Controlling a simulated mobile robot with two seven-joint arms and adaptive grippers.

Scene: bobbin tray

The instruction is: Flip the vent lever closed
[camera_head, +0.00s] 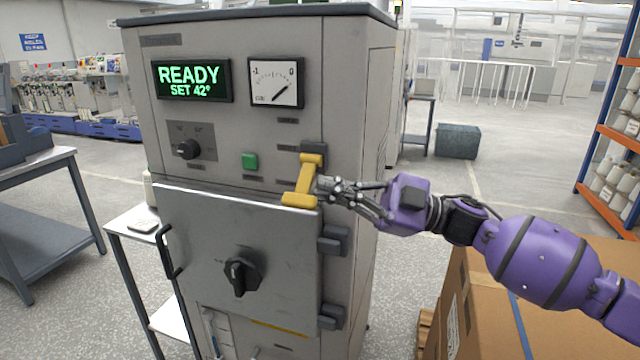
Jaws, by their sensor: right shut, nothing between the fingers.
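The vent lever (305,181) is a yellow handle on the right side of the grey machine's front. Its upper end sits on a dark mount, and its bar slopes down and slightly left to a wide grip at the lower end. My right gripper (322,184) is shut and empty. Its fingertips are at the right side of the lever's bar; I cannot tell whether they touch it. My purple right arm comes in from the right. My left gripper is not in view.
The grey machine (215,130) has a READY display (192,80), a gauge (276,82), a green button (249,161) and a closed door (200,235) below the lever. A cardboard box (480,310) stands under my right arm. A small side table (130,222) is at left.

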